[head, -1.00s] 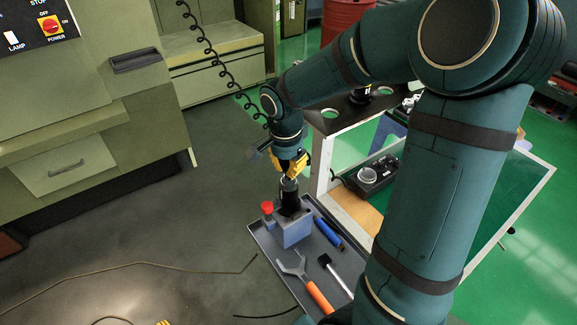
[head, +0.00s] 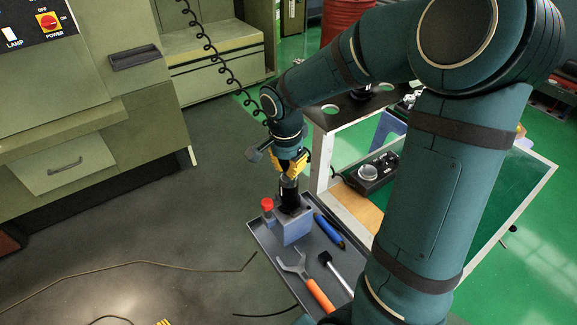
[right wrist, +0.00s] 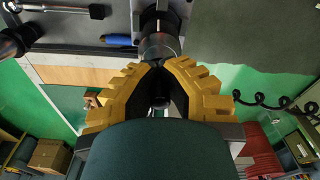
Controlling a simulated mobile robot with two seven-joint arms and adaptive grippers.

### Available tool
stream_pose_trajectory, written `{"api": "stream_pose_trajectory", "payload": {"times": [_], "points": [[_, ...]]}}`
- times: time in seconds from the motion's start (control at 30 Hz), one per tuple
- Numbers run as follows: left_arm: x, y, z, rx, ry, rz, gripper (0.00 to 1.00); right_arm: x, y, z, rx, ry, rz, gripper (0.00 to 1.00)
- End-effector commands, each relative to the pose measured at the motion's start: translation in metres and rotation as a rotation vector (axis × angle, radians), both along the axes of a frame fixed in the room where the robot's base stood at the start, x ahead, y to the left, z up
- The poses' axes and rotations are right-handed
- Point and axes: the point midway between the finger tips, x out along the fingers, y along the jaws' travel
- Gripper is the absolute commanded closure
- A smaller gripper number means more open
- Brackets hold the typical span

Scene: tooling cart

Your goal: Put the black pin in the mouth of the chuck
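The chuck (head: 289,193) is a dark upright cylinder in a grey block on the tray. In the right wrist view the chuck (right wrist: 159,46) shows a shiny grey round body just beyond my fingertips. My right gripper (head: 291,168), with yellow fingers, points down directly over the chuck. In the wrist view its fingers (right wrist: 160,66) close in around the dark black pin (right wrist: 160,101), which sits between the black pads. The pin's lower end is hidden, so I cannot tell how deep it is in the mouth. My left gripper is not in view.
A red-topped piece (head: 267,205) stands close left of the chuck. The grey tray (head: 268,240) also holds a blue-handled tool (head: 329,230), an orange-handled wrench (head: 318,294) and a black-and-white tool (head: 338,272). A coiled black cable (head: 222,66) hangs behind. Floor left of the tray is open.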

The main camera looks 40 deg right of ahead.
Motion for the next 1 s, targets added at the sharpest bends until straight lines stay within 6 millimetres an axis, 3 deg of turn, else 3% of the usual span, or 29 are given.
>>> {"api": "stream_pose_trajectory", "payload": {"times": [0.37, 0.4, 0.5, 0.83, 1.0], "points": [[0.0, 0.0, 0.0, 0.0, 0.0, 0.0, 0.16, 0.0, 0.0, 0.0, 0.0, 0.0, 0.0, 1.0], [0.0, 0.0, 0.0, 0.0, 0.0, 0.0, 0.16, 0.0, 0.0, 0.0, 0.0, 0.0, 0.0, 0.94], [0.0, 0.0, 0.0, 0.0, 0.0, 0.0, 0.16, 0.0, 0.0, 0.0, 0.0, 0.0, 0.0, 0.61], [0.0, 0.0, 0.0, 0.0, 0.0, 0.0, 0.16, 0.0, 0.0, 0.002, 0.0, -0.001, 0.0, 0.61], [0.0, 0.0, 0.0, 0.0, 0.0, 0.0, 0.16, 0.001, 0.001, 0.019, -0.002, -0.003, 0.001, 0.61]]}}
